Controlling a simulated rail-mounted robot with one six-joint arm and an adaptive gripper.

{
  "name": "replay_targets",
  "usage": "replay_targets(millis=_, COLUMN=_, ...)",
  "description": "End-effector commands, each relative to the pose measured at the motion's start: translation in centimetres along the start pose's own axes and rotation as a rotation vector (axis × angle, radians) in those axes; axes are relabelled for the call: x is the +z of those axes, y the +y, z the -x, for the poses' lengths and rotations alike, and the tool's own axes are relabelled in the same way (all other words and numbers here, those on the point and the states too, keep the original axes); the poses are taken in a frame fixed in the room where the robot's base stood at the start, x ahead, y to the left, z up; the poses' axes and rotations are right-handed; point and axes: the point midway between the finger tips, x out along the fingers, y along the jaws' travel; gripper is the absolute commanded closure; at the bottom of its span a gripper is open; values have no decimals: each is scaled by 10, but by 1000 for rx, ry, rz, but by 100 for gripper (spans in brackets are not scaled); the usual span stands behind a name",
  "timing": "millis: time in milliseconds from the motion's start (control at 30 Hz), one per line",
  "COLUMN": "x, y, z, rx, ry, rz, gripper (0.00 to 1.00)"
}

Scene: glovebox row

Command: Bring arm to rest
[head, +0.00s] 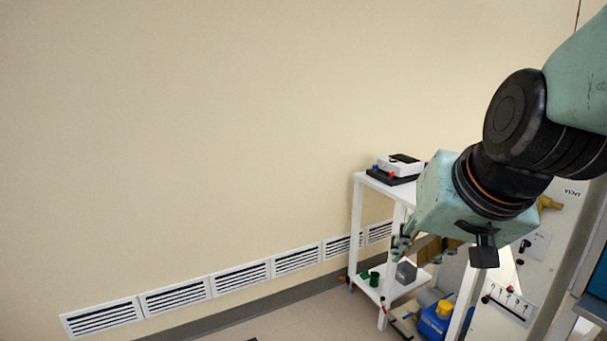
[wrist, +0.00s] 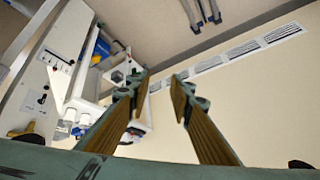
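My gripper (wrist: 161,88) shows in the wrist view with its two fingers spread apart and nothing between them. Their inner pads are brown. In the head view my arm comes in from the upper right and bends down to the left. There the gripper (head: 412,246) is partly hidden behind my green wrist housing. It is in front of a white shelf cart, and I cannot tell how far from it.
The white cart (head: 358,232) holds a dark device (head: 394,178) on top and small green and grey items below. A blue container (head: 436,320) stands near a white panel (head: 497,296) at right. Vents (head: 240,278) line the bare wall, with open space at left.

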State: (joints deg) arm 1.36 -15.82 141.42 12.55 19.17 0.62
Motion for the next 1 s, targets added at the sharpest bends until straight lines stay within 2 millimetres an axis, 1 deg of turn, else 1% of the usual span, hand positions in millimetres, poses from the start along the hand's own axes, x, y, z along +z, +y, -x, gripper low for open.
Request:
replay_targets(millis=33, x=8, y=0, z=8, rx=-1, ry=-10, rz=12, gripper=80)
replay_targets(millis=100, x=19, y=0, z=18, rx=0, ry=-30, rz=31, gripper=80)
replay_targets(millis=367, x=65, y=7, z=56, rx=13, ry=-104, rz=97, gripper=80)
replay_targets(millis=800, x=142, y=32, z=117, rx=63, ry=-224, rz=196, gripper=80)
replay_targets(millis=1000, x=166, y=43, z=135, rx=83, ry=-259, rz=221, gripper=80)
